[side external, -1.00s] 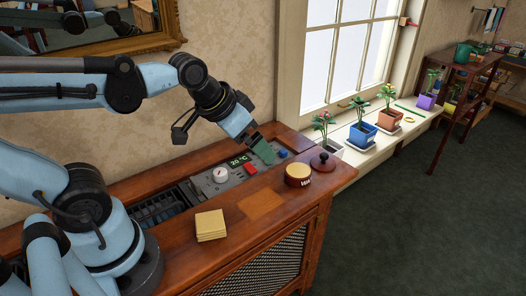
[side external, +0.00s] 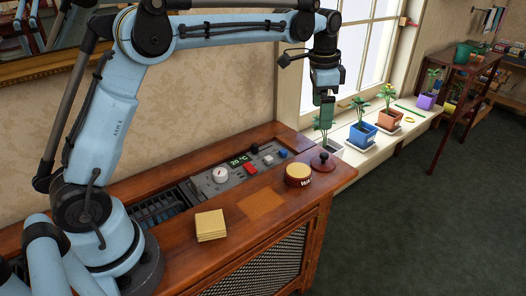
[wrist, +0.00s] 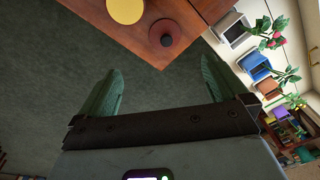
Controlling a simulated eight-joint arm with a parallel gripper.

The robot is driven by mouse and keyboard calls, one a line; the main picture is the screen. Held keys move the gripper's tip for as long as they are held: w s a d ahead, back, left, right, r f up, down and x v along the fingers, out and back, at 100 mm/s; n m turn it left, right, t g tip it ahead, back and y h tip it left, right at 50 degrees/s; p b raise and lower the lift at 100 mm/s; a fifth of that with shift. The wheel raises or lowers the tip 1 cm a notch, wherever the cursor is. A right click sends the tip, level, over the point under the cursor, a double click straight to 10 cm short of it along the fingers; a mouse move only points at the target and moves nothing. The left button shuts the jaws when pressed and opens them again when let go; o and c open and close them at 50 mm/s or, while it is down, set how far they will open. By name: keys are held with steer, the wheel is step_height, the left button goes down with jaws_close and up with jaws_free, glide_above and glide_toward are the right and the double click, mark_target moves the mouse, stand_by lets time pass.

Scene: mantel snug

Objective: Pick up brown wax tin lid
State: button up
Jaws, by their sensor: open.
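The brown wax tin lid (side external: 322,162) is a dark red-brown disc with a round knob on top. It lies on the wooden cabinet top near its right end, beside the open wax tin (side external: 298,180), which shows a pale yellow top. In the wrist view the lid (wrist: 158,39) sits near the cabinet edge, beyond my fingertips, with the tin's yellow wax (wrist: 126,10) next to it. My gripper (side external: 325,124) is above the lid in the side view, pointing down, apart from it. Its green fingers (wrist: 160,72) are spread with nothing between them.
The wooden cabinet (side external: 185,252) carries a control panel (side external: 240,171) and a stack of yellow squares (side external: 211,225). Potted plants, including a blue pot (side external: 362,135), stand along the windowsill right of the lid. Dark carpet (side external: 430,230) lies beyond the cabinet edge.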

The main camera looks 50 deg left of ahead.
step_height(320, 180, down, 3)
steer(key=w+m+g, duration=0.1)
steer(key=w, duration=0.2)
glide_above(325, 154)
steer(key=f, duration=0.7)
steer(key=shift+s+a+f, duration=0.15)
steer(key=shift+s+f, duration=0.2)
steer(key=shift+s, duration=0.05)
steer(key=shift+w+f, duration=0.2)
steer(key=shift+f, duration=1.15)
steer(key=shift+w+f, duration=0.15)
steer(key=shift+f, duration=1.2)
steer(key=c, duration=1)
steer(key=shift+r, duration=0.15)
